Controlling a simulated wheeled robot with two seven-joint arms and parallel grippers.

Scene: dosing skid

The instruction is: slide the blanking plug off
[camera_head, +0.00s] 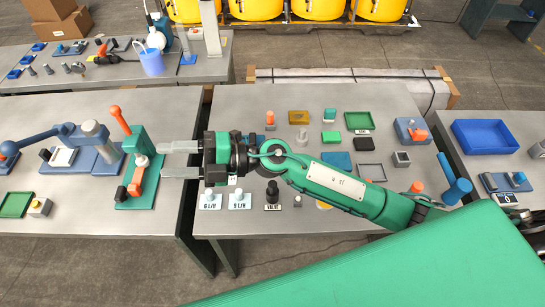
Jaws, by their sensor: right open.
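My right gripper (163,160) is open, its two pale fingers pointing left over the gap between two tables. Nothing shows between the fingers. Just left of the fingertips stands a green fixture (133,192) with a tall orange lever (121,120). A small orange and white part (142,161) sits on the fixture, close to the fingertips; I cannot tell if they touch. I cannot tell for sure which part is the blanking plug. My left gripper is not in view.
A blue-grey device (95,135) stands left of the green fixture. Labelled parts, including a black valve (272,192), stand below my right arm. Small trays and blocks, such as a green tray (358,121), lie beyond it. A blue bin (484,136) is far right.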

